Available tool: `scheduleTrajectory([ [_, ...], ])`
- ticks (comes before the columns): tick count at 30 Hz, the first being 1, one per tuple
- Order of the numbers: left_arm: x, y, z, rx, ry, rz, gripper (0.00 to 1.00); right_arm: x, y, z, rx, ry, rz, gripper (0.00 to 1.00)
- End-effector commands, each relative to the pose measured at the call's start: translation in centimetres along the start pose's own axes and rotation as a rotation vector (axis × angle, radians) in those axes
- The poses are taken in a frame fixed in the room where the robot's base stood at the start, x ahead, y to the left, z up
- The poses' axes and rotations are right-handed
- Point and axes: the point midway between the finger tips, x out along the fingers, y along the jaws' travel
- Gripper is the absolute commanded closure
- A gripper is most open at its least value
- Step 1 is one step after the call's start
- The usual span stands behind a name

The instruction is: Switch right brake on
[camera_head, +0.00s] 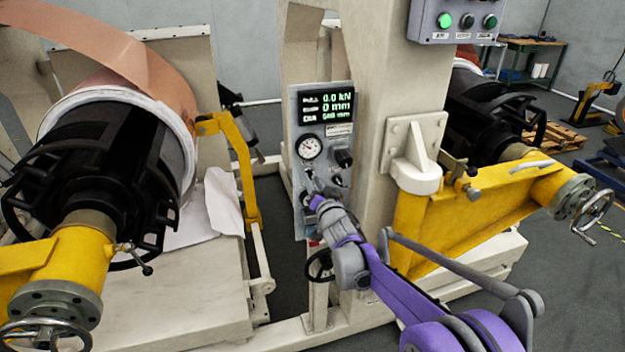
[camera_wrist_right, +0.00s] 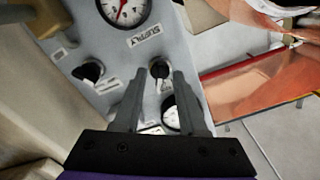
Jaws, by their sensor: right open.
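A grey control panel (camera_head: 300,217) stands upright on the cream machine column, with several dark knobs on its lower half. In the right wrist view the panel (camera_wrist_right: 190,38) fills the upper middle. A small black switch (camera_wrist_right: 160,69) shows between the tips of my right gripper (camera_wrist_right: 158,76). I cannot tell whether the fingers touch it. A larger black knob (camera_wrist_right: 90,71) is to its left, and a white-rimmed round part (camera_wrist_right: 172,113) is partly hidden by the fingers. In the head view my right gripper (camera_head: 316,186) is open before the panel's lower part. I cannot read which switch is the right brake. My left gripper is out of view.
The panel has a lit display (camera_head: 326,104) and a round gauge (camera_head: 309,147). A copper foil roll (camera_head: 180,100) is at left, with a yellow arm (camera_head: 240,165) between it and the panel. A yellow beam (camera_head: 470,205) and handwheel (camera_head: 590,215) are at right.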

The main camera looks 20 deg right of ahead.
Motion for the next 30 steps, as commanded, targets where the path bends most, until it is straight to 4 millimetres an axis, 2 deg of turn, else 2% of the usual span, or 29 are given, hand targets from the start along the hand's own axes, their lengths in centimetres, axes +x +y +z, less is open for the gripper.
scheduleTrajectory([
  [3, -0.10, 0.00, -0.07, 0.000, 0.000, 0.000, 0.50, 0.71, -0.02, 0.00, 0.000, 0.000, 0.000, 0.59],
  [11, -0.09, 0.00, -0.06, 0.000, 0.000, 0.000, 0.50, 0.81, -0.01, 0.04, -0.001, -0.001, 0.000, 0.59],
  [14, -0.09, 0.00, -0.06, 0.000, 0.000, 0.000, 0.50, 0.80, -0.01, 0.04, -0.001, -0.001, 0.000, 0.73],
  [18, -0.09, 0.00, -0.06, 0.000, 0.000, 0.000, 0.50, 0.80, -0.01, 0.04, -0.001, -0.001, 0.000, 0.98],
  [19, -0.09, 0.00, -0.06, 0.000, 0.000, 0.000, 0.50, 0.80, -0.01, 0.04, -0.001, -0.001, 0.000, 1.00],
  [30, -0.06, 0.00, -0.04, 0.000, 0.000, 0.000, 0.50, 0.79, 0.00, 0.05, -0.027, -0.001, 0.000, 1.00],
])
